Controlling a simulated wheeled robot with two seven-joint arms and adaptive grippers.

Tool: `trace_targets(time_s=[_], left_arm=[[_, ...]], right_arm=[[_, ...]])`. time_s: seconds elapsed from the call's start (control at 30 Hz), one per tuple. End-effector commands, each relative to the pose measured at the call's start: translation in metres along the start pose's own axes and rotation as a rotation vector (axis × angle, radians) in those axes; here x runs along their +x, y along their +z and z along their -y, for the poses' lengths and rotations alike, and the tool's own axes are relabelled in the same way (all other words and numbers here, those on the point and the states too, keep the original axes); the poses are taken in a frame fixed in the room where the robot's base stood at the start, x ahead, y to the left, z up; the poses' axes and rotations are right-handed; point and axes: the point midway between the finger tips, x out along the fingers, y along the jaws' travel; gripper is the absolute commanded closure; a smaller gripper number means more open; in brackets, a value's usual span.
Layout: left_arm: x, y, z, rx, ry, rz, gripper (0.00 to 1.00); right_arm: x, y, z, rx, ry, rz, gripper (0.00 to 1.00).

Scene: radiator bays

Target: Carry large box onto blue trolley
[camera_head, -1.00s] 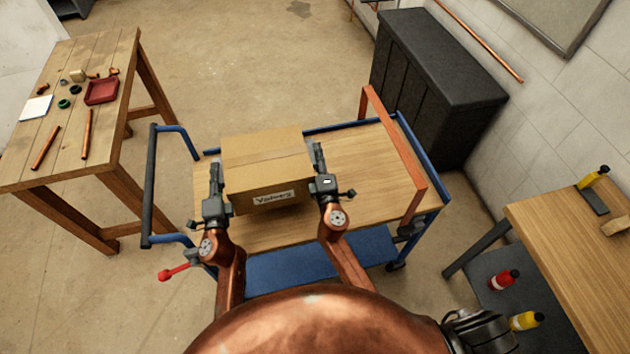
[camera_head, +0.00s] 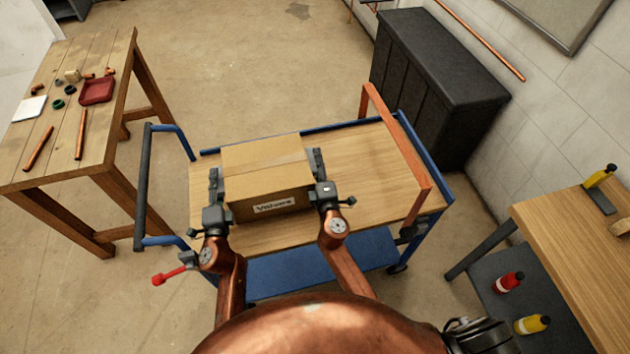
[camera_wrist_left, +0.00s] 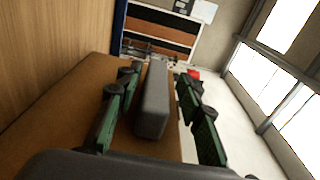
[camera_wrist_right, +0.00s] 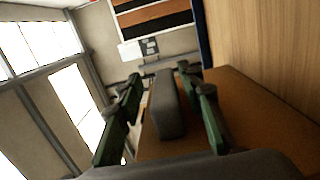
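The large box (camera_head: 266,183), brown cardboard labelled "Valves", sits upright on the wooden top of the blue trolley (camera_head: 365,157), towards its left half. My left gripper (camera_head: 214,190) is at the box's left side and my right gripper (camera_head: 320,170) at its right side. In the left wrist view, the open green fingers stand either side of a grey bar (camera_wrist_left: 153,100) along the box side, with gaps visible. In the right wrist view, the open fingers likewise straddle a grey bar (camera_wrist_right: 166,105) without visible contact. The box's underside is hidden.
An orange frame (camera_head: 405,150) stands at the trolley's right end, a dark push handle (camera_head: 143,185) at its left. A wooden table (camera_head: 100,60) with pipes and a red tray is left. A black cabinet (camera_head: 440,80) is behind, a workbench (camera_head: 575,240) right.

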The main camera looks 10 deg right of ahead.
Motion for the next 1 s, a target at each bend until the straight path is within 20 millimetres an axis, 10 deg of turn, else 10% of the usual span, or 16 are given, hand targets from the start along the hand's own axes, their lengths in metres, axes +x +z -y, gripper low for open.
trace_targets(time_s=[0.6, 1.0], left_arm=[[-0.0001, 0.0002, -0.0009, 0.000, 0.001, 0.000, 0.35], [0.0005, 0.0010, 0.0076, 0.003, -0.004, 0.000, 0.35]], right_arm=[[0.0000, 0.0003, 0.0007, 0.000, -0.001, 0.001, 0.64], [0.0000, 0.0003, 0.0006, 0.000, -0.001, 0.001, 0.64]])
